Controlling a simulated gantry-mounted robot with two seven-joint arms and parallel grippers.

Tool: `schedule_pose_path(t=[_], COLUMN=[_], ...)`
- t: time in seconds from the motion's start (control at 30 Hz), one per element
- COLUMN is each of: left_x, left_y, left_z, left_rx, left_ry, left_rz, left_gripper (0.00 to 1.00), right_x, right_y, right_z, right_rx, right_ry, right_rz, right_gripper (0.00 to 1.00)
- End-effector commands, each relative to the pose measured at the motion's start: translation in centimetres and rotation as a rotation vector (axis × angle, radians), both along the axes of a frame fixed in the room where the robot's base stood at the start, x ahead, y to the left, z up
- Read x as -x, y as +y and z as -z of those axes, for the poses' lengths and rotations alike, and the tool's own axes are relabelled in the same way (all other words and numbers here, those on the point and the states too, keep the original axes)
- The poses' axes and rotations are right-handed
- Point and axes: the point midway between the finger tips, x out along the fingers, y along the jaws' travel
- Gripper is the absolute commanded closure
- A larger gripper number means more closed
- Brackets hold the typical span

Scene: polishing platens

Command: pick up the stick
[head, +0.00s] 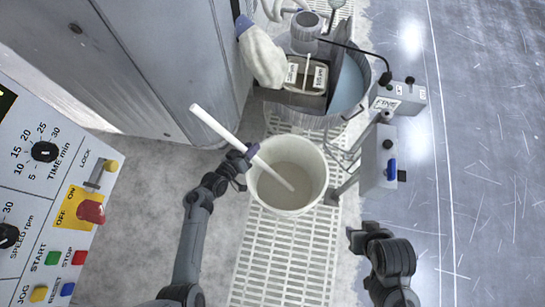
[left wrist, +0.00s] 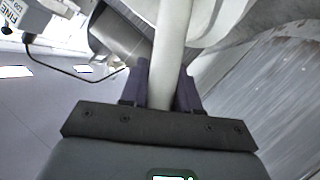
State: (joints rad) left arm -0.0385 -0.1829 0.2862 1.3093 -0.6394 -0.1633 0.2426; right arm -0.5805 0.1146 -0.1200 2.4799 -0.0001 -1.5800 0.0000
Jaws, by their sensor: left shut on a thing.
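A white stick (head: 214,125) leans at a slant, its lower end inside a white bucket (head: 323,178) that holds pale grey liquid. My left gripper (head: 246,155) is shut on the stick near the bucket's left rim. In the left wrist view the stick (left wrist: 171,45) runs between the two purple fingers of the left gripper (left wrist: 168,85). My right gripper (head: 362,237) is at the lower right of the head view, apart from the bucket and the stick. Its fingers are too small and dark to tell open from shut.
The bucket stands on a white slatted grate (head: 283,258). A polishing machine with a round basin (head: 350,85) and grey boxes labelled FINE (head: 398,98) is beyond it. A control panel (head: 40,200) is at left. A grey cabinet (head: 165,60) stands at upper left.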

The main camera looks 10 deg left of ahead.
Motion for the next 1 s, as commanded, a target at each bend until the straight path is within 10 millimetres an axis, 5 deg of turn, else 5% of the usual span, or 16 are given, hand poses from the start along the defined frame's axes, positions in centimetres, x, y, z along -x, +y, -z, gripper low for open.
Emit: schedule_pose_path(t=[0.27, 0.7, 1.0], left_x=[0.0, 0.0, 0.0], left_y=[0.0, 0.0, 0.0], left_z=[-1.8, -8.8, -10.1], left_rx=[0.000, 0.001, 0.001], left_ry=[-0.002, -0.001, -0.001], left_rz=[0.000, 0.000, 0.000], left_gripper=[1.00, 1.00, 1.00], right_x=[0.0, 0.0, 0.0], right_y=[0.0, -0.2, -0.2], right_z=[-1.3, -6.1, -6.8], right_rx=[0.001, 0.009, 0.008], right_ry=[0.000, -0.001, -0.001], right_rz=[-0.001, -0.006, -0.006], right_gripper=[0.57, 0.57, 0.57])
